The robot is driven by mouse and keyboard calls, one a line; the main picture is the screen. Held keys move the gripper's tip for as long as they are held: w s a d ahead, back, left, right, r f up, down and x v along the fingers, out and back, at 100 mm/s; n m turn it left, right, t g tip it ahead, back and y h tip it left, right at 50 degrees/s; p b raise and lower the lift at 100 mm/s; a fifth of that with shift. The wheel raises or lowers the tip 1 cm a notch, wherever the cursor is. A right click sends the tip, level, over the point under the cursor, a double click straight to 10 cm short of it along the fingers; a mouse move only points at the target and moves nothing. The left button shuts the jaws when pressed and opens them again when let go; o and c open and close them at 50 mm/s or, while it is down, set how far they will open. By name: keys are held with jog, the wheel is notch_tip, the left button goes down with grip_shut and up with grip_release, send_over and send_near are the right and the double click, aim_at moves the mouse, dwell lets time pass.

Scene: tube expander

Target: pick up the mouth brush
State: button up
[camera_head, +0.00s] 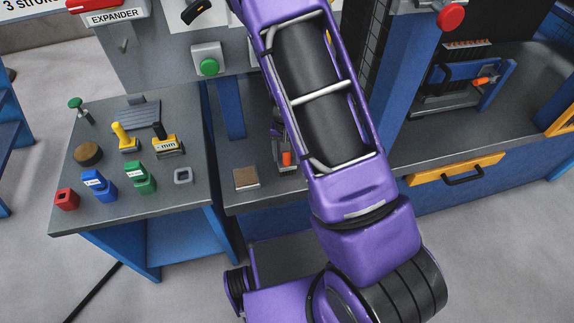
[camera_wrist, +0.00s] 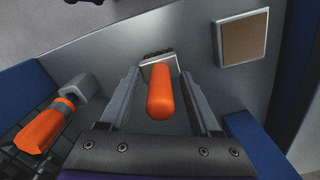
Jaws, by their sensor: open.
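The likely mouth brush (camera_wrist: 162,92) has a rounded orange handle, a pale metal collar and a dark end that may be bristles. In the wrist view it lies between the two grey fingers of my gripper (camera_wrist: 160,76), with a gap on each side. The gripper is open and holds nothing. In the head view, an orange handle (camera_head: 286,158) shows on the grey bench beside my purple arm, which hides most of the gripper.
A brown-topped square block (camera_wrist: 241,37) lies close by on the bench. Another orange-handled part (camera_wrist: 45,125) is at left in the wrist view. A side table (camera_head: 120,215) holds colored blocks and stamps. A blue post (camera_head: 395,90) stands right of my arm.

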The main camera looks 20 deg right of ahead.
grip_shut()
dwell(0.3)
notch_tip(320, 180, up, 10)
jog(key=shift+p, duration=0.95)
